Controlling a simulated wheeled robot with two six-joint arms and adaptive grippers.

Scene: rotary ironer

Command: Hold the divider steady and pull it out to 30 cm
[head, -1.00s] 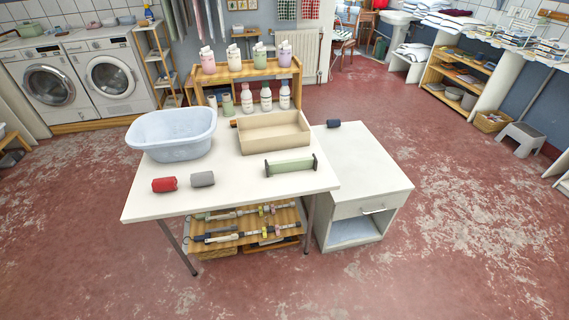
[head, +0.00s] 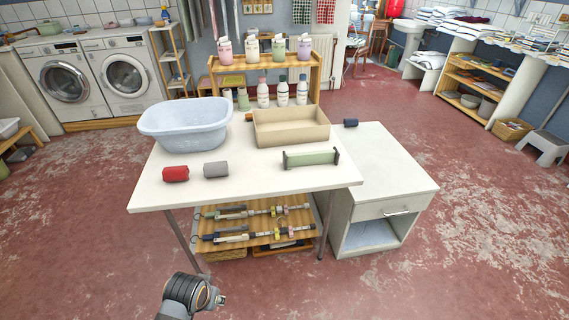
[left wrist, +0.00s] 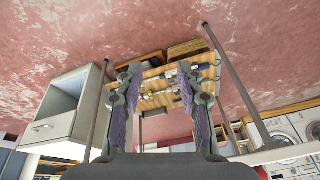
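The divider (head: 311,158), a pale green bar with dark upright end plates, lies on the right front part of the white table (head: 255,186). Nothing touches its ends. In the left wrist view my left gripper (left wrist: 158,95) is open and empty, its two padded fingers wide apart. Beyond the fingers are the table's legs and lower shelf; the divider does not show in that view. In the head view only a dark rounded part of one of my arms shows at the bottom edge, well below and apart from the table. My right gripper is not in view.
On the table are a blue basin (head: 185,122), a beige tray (head: 291,128), a red roll (head: 175,174) and a grey roll (head: 216,169). A white drawer cabinet (head: 391,190) adjoins on the right, with a small dark roll (head: 351,122). The table's front middle is bare.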

